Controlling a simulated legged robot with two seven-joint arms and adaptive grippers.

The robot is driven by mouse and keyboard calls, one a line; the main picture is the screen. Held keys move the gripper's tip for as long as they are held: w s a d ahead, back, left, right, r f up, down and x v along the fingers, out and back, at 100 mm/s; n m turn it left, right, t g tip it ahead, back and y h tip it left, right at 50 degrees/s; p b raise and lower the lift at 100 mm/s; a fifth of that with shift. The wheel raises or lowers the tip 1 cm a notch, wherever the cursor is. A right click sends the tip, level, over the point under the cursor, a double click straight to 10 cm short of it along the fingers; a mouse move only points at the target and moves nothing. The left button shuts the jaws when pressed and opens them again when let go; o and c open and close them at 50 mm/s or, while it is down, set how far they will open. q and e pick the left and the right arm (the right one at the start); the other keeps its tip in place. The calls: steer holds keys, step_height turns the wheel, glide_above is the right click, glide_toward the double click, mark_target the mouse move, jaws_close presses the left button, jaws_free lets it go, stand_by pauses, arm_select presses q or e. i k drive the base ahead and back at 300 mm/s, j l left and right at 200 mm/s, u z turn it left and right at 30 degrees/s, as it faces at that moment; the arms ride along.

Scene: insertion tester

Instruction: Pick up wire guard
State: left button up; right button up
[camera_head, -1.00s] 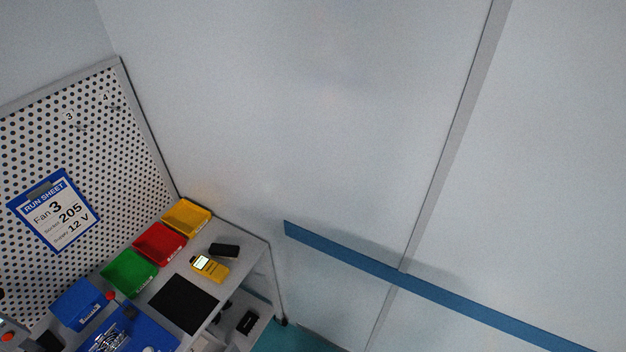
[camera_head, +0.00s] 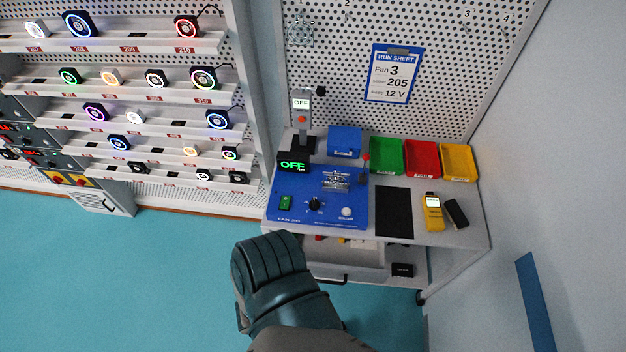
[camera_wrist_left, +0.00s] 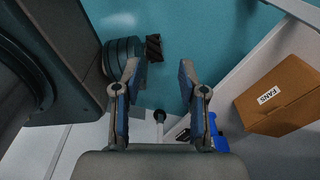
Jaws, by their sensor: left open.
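A round wire guard (camera_head: 299,33) appears to hang on the pegboard (camera_head: 345,70), near the top left in the head view. A second shiny metal piece (camera_head: 336,181) sits on the blue tester (camera_head: 330,211); I cannot tell its exact form. My left gripper (camera_wrist_left: 160,72) shows in the left wrist view, open with nothing between its fingers. The floor is behind it. No wire guard shows in that view. My right gripper is not in view.
Green (camera_head: 386,156), red (camera_head: 422,158) and yellow (camera_head: 458,161) bins line the bench's back. A black mat (camera_head: 394,212) and yellow meter (camera_head: 432,211) lie in front. Fan shelves (camera_head: 120,90) stand left. A brown FANS box (camera_wrist_left: 284,96) is right in the wrist view.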

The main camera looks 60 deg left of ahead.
mark_target(336, 181)
steer(key=j+u, duration=0.1)
steer(key=u, duration=1.8)
